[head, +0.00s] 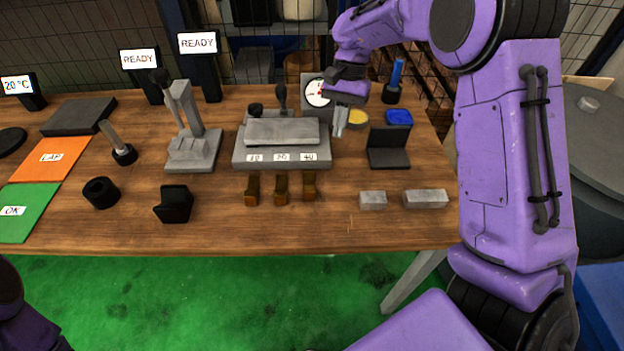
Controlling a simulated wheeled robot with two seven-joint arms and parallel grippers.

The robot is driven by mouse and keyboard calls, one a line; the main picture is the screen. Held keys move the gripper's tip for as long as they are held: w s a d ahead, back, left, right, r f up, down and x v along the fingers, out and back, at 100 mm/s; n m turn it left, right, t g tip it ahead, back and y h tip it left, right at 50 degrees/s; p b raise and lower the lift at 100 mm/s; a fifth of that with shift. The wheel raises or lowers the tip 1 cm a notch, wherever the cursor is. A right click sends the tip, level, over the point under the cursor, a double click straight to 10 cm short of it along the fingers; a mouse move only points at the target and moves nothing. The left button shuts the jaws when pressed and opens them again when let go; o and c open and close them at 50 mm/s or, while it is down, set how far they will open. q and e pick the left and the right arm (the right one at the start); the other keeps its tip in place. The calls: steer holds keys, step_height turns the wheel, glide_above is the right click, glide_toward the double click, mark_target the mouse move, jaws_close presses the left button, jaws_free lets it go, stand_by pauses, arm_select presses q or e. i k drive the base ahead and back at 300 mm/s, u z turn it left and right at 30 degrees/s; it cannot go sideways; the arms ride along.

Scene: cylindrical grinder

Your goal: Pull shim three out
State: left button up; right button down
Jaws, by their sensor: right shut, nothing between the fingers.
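Three brown shim-like tabs stick out toward me in front of a grey block fixture (238,155) on the wooden table: a left one (252,190), a middle one (281,189) and a right one (309,186). I cannot tell which tab is called three. My right gripper (340,128) is shut and empty, pointing down at the fixture's right end, behind and to the right of the right tab. My left gripper is out of view.
Two grey blocks (372,200) (426,198) lie right of the tabs. A black angled holder (388,150) stands behind them. A black block (174,204) and a grey stand (194,150) are to the left. The table's front strip before the tabs is clear.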

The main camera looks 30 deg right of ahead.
mark_target(309, 186)
steer(key=k, duration=0.85)
steer(key=z, duration=1.1)
steer(key=i, duration=0.9)
steer(key=u, duration=1.8)
